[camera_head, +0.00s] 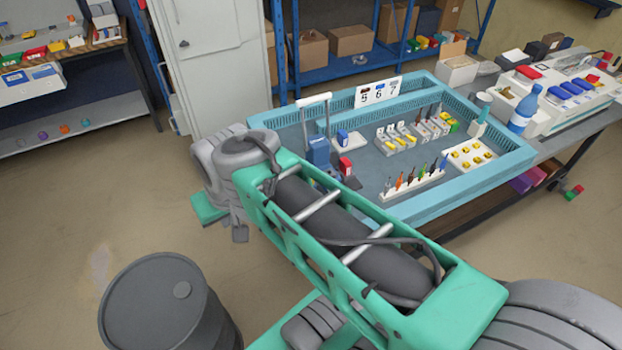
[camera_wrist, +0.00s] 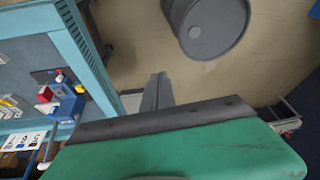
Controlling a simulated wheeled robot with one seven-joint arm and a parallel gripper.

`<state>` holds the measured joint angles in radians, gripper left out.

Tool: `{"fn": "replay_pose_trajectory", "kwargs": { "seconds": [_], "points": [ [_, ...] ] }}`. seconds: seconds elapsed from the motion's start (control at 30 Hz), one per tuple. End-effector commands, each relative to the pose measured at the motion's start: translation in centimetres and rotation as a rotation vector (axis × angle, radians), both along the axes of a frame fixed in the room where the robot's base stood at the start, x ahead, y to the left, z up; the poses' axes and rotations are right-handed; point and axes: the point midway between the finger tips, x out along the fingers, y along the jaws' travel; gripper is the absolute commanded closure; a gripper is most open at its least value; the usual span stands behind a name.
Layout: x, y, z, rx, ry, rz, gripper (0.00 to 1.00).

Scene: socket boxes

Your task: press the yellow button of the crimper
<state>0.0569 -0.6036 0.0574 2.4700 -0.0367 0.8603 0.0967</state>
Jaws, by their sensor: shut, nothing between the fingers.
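A blue device (camera_head: 319,152), which looks like the crimper, stands in the near left part of the blue-walled tray (camera_head: 520,160), close to a red block (camera_head: 345,165). In the wrist view the blue device (camera_wrist: 68,106) is at the left, beside the red block (camera_wrist: 45,94). My gripper (camera_wrist: 158,76) is shut and empty. It points down over the floor, outside the tray and apart from the device. In the head view my arm hides part of the tray's near left side.
A grey drum (camera_head: 160,300) stands on the floor at lower left. Sockets and a rack of screwdrivers (camera_head: 412,186) fill the tray's middle. A blue bottle (camera_head: 524,110) stands beside the tray.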

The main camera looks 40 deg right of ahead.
Motion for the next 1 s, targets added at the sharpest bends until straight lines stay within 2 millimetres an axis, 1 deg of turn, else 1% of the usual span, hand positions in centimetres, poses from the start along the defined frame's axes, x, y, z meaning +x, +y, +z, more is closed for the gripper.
{"fn": "replay_pose_trajectory", "kwargs": {
  "seconds": [0.03,0.07,0.1,0.17,0.2,0.23,0.27,0.3,0.37,0.4,0.5,0.6,0.67,1.0],
  "points": [
    [1.3,-1.6,0.0,0.047,-0.003,-0.126,1.0],
    [2.3,-2.7,-0.1,0.088,-0.013,-0.222,1.0],
    [3.8,-4.6,-0.4,0.155,-0.028,-0.371,1.0],
    [5.8,-7.9,-1.1,0.28,-0.058,-0.622,1.0],
    [7.1,-10.4,-1.6,0.375,-0.082,-0.798,1.0],
    [7.8,-12.4,-2.0,0.45,-0.101,-0.928,1.0],
    [8.3,-14.4,-2.5,0.527,-0.119,-1.054,1.0],
    [8.8,-17.0,-3.0,0.632,-0.145,-1.217,1.0],
    [9.1,-20.7,-3.8,0.786,-0.183,-1.436,1.0],
    [9.0,-23.0,-4.2,0.882,-0.207,-1.562,1.0],
    [8.3,-27.2,-5.0,1.082,-0.255,-1.795,1.0],
    [7.7,-29.5,-5.4,1.2,-0.282,-1.915,1.0],
    [7.6,-30.0,-5.5,1.233,-0.29,-1.945,1.0],
    [7.6,-30.1,-5.7,1.24,-0.291,-1.951,1.0]
  ]
}}
